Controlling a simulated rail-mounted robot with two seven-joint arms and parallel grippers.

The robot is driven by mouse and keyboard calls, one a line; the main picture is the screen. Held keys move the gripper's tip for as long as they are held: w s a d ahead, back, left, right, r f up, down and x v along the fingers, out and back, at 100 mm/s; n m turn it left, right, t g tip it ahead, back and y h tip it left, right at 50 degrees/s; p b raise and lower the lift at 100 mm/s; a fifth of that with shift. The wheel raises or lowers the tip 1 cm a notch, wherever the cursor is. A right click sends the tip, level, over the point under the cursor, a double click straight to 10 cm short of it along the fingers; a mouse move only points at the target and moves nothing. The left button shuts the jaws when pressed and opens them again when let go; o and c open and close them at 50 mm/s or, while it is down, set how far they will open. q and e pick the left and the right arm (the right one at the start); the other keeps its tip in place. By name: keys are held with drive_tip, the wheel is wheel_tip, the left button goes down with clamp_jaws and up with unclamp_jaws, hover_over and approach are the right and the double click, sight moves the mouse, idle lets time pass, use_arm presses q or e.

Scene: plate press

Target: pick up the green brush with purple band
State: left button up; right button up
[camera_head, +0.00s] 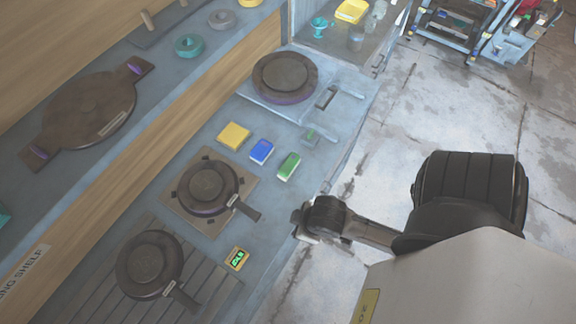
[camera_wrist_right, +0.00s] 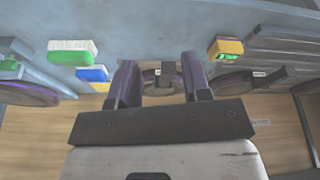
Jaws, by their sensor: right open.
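A green block-shaped brush (camera_head: 289,166) with a pale side lies on the grey counter (camera_head: 222,122); in the right wrist view it (camera_wrist_right: 68,57) shows white bristles, left of the gripper. I cannot make out a purple band on it. A small grey-green item (camera_head: 310,137) sits farther back. A blue brush (camera_head: 261,151) lies next to the green one, also in the right wrist view (camera_wrist_right: 93,74). My right gripper (camera_head: 303,222) is by the counter's edge; its two purple fingers (camera_wrist_right: 158,62) are apart with nothing held. My left gripper is not in view.
A yellow sponge (camera_head: 234,136) lies beside the blue brush. Dark round plates (camera_head: 208,182) with handles stand nearby, another (camera_head: 147,262) at the front. A yellow display box (camera_head: 237,259) sits near the counter edge.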

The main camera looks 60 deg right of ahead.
drive_tip(key=o, duration=0.5)
drive_tip(key=shift+d, duration=0.15)
drive_tip(key=shift+o, duration=0.2)
drive_tip(key=shift+w, duration=0.1)
